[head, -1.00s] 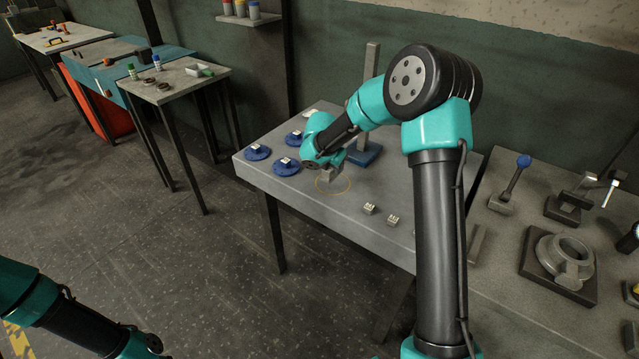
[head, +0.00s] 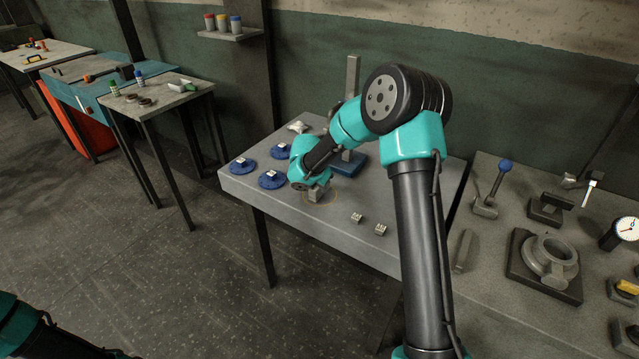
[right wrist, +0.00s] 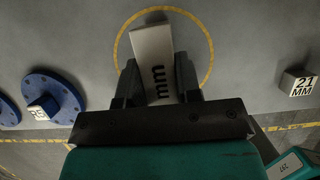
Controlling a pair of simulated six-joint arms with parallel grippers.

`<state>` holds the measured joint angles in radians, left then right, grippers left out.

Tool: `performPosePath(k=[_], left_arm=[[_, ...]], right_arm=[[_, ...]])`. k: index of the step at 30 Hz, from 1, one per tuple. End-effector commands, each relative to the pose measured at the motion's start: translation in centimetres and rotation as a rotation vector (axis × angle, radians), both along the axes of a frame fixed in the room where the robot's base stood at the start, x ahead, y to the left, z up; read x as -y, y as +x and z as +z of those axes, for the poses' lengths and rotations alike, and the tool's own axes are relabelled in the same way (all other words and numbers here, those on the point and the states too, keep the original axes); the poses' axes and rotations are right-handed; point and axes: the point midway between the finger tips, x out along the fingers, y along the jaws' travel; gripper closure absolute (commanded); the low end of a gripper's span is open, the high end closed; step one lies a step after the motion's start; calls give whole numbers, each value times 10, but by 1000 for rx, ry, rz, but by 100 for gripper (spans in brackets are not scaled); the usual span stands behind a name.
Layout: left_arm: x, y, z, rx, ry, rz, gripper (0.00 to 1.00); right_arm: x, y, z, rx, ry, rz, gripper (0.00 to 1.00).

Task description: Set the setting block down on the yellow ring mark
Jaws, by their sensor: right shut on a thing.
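The setting block is a pale block with dark "mm" lettering (right wrist: 152,48). In the right wrist view it stands between the fingers of my right gripper (right wrist: 157,72), which is shut on it. The yellow ring mark (right wrist: 210,52) surrounds the block in that view, with the block inside its outline. In the head view my right gripper is low over the grey table at the ring mark (head: 337,196). I cannot tell whether the block's underside touches the table. My left gripper is out of view; only part of its arm shows at bottom left.
Several blue discs with small blocks (head: 272,179) lie left of the ring. Two small marked blocks (head: 357,217) sit to its right, one reading "21 MM" (right wrist: 299,84). A stand with a blue base (head: 350,163) and upright column is behind. The table's front is clear.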

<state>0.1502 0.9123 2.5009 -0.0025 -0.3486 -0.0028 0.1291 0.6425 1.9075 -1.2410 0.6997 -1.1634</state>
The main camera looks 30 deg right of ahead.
Motion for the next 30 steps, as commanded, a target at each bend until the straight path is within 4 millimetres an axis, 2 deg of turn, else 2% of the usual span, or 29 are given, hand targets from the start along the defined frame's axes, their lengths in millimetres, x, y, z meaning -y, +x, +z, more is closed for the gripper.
performPosePath(k=[6, 7, 15, 23, 30], left_arm=[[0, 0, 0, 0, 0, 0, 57], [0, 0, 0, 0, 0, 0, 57], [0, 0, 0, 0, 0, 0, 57], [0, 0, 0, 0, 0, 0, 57], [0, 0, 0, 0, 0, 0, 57]], right_arm=[[0, 1, -1, 3, -1, 1, 100], [0, 0, -3, 0, 0, 0, 67], [0, 0, -3, 0, 0, 0, 43], [0, 0, -2, 1, 0, 0, 43], [-8, -3, 13, 1, 0, 4, 43]])
